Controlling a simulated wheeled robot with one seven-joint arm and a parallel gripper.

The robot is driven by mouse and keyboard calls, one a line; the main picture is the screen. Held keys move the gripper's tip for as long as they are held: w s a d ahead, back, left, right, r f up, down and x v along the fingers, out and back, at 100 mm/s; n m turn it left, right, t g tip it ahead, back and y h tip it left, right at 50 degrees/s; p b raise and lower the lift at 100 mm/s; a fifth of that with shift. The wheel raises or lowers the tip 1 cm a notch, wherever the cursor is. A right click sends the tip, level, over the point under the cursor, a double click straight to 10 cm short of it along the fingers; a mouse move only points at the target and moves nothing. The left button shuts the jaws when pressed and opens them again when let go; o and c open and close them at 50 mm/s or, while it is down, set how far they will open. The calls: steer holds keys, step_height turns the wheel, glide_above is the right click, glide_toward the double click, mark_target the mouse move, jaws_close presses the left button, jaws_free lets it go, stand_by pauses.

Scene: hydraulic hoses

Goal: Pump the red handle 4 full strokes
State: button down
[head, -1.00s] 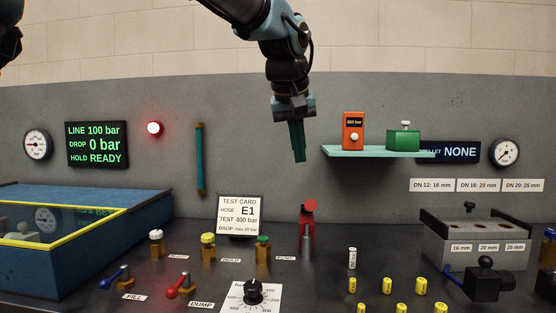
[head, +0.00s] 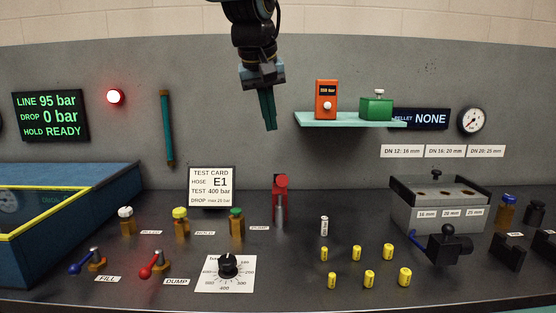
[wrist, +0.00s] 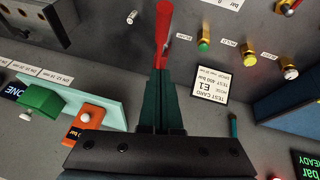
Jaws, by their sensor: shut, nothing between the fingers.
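The red handle (head: 280,184) stands upright on the pump at the middle of the bench, by the PUMP label (head: 260,228). In the wrist view the red handle (wrist: 163,32) shows just beyond my fingertips. My gripper (head: 270,127) is shut and empty, pointing down. In the head view it appears above the handle, with a gap between them. The line display (head: 50,117) reads LINE 95 bar, DROP 0 bar, HOLD READY.
A test card (head: 211,187) stands left of the pump. Several valves, blue (head: 86,263) and red (head: 150,265) levers and a dial (head: 228,264) are in front. A teal shelf (head: 350,120) with orange and green boxes is right of my gripper.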

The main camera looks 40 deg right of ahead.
mark_target(281, 178)
steer(key=x, duration=0.3)
steer(key=s+p+x, duration=0.1)
steer(key=x, duration=0.1)
steer(key=p+x, duration=0.1)
steer(key=x, duration=0.2)
steer(key=shift+s+a+f, duration=0.2)
steer(key=shift+a+f, duration=0.1)
steer(key=shift+f, duration=0.4)
steer(key=shift+s+f, duration=0.2)
steer(key=shift+f, duration=0.55)
steer(key=shift+f, duration=0.1)
